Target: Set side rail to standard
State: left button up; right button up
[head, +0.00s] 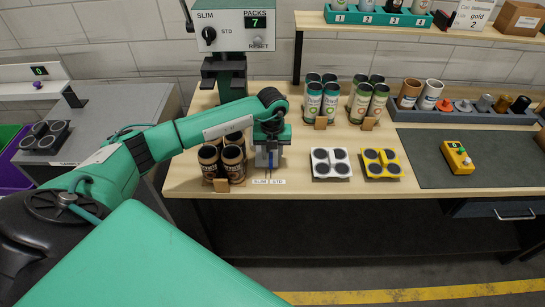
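A small label reading SLIM and STD (268,182) lies at the front edge of the wooden table. My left gripper (268,165) points down just behind this label. A bluish-grey part shows around its fingers, and I cannot tell whether they grip it or are apart. The side rail itself is not clearly visible; my gripper and wrist cover that spot. A grey machine (232,27) at the back has a black SLIM/STD knob (209,35) and a PACKS display reading 7. My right gripper is not in view.
Brown cans (210,163) stand close left of my gripper. A white holder (330,162) and a yellow holder (381,162) lie to its right. Green-labelled cans (314,103) stand behind. A yellow button box (457,156) sits on a dark mat (420,170).

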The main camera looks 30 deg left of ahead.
pick_arm(q)
notch_tip(320, 180, up, 12)
jog(key=b, duration=0.3)
jog(key=shift+d+f, duration=0.1)
